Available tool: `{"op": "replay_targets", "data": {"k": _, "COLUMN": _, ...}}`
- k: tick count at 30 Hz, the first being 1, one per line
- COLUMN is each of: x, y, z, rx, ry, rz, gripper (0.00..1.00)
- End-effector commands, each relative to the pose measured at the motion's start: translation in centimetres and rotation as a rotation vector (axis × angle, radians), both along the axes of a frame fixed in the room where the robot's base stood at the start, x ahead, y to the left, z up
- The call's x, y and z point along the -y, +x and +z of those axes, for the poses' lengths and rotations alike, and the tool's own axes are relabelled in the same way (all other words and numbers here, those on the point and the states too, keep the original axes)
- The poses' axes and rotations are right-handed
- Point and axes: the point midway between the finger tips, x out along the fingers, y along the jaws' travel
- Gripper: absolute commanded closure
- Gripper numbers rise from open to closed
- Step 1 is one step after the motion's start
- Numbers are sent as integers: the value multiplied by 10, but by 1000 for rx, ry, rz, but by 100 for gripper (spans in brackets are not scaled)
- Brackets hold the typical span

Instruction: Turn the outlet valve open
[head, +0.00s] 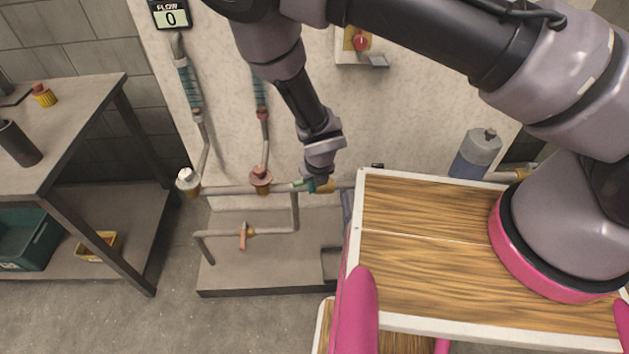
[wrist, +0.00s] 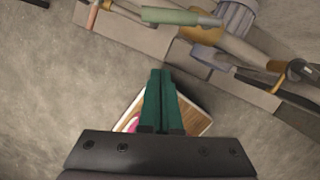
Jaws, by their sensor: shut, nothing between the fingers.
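My gripper (wrist: 160,72) is shut and empty, its dark green fingers together over the floor in the wrist view. In the head view its wrist end hangs over the pipework, fingertips not clear. A brass valve body (wrist: 201,24) with a pale green lever (wrist: 181,17) lies beyond the fingertips, apart from them. No label shows which valve is the outlet.
A wooden-topped surface (head: 420,215) with a white rim is right of the pipes. A grey step (head: 265,275) lies below them. A bench (head: 85,100) stands at left. The flow display (head: 171,16) reads 0. A grey bottle (head: 476,153) stands at right.

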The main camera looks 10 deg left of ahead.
Motion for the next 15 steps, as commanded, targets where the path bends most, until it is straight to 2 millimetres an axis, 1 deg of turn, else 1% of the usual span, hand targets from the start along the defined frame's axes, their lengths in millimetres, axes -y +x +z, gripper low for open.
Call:
{"op": "replay_targets", "data": {"k": 1, "x": 0, "y": 2, "z": -13, "rx": -1, "ry": -3, "rz": 0, "gripper": 100}}
{"op": "replay_targets", "data": {"k": 3, "x": -2, "y": 6, "z": -28, "rx": -1, "ry": -4, "rz": 0, "gripper": 100}}
{"op": "replay_targets", "data": {"k": 8, "x": -7, "y": 13, "z": -60, "rx": -1, "ry": -2, "rz": -1, "gripper": 100}}
{"op": "replay_targets", "data": {"k": 10, "x": -16, "y": 25, "z": -55, "rx": 1, "ry": 5, "rz": -6, "gripper": 100}}
{"op": "replay_targets", "data": {"k": 15, "x": -25, "y": 40, "z": -51, "rx": -1, "ry": 1, "rz": -3, "gripper": 100}}
